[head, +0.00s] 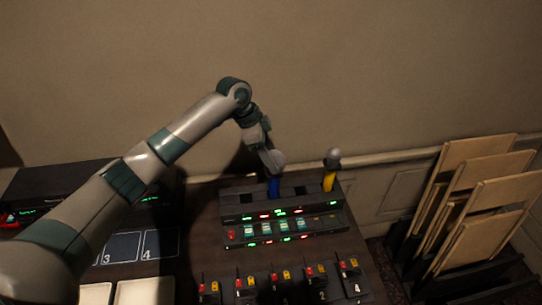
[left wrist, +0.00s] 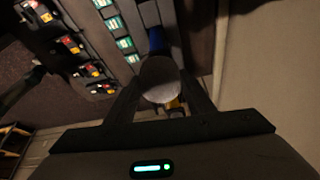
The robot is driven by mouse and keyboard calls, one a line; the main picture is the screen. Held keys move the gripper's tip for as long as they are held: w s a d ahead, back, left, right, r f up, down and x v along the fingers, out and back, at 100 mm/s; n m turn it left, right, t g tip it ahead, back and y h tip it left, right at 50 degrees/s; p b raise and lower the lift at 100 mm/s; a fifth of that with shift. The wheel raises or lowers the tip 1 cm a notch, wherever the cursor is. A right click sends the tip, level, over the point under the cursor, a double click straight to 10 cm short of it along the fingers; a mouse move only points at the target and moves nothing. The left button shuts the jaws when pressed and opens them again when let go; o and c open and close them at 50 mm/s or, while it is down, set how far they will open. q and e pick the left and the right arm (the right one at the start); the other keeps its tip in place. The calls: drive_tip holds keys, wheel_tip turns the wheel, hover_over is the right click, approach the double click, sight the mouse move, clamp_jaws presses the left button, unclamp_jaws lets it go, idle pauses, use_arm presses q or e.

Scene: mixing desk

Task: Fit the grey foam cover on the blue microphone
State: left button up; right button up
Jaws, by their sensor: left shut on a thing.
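The blue microphone (head: 273,187) stands upright in the rack at the back of the desk. The grey foam cover (head: 273,161) is at the top of the blue microphone, in line with it. My left gripper (head: 268,152) is shut on the cover from above. In the left wrist view the rounded cover (left wrist: 161,79) sits between the two fingers of my left gripper (left wrist: 160,98), with the blue microphone (left wrist: 156,40) showing just beyond it. I cannot tell whether the cover is fully seated. My right gripper is not in view.
A yellow microphone (head: 329,180) with a grey head stands to the right in the same rack (head: 305,190). Lit button panels and several numbered units (head: 345,283) lie in front. Wooden boards (head: 470,205) stand in a rack at the right. The wall is close behind.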

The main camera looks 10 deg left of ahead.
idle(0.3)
use_arm(q)
drive_tip(key=o, duration=1.5)
drive_tip(key=shift+r, duration=0.1)
drive_tip(key=shift+r+p, duration=1.85)
drive_tip(key=shift+r, duration=1.55)
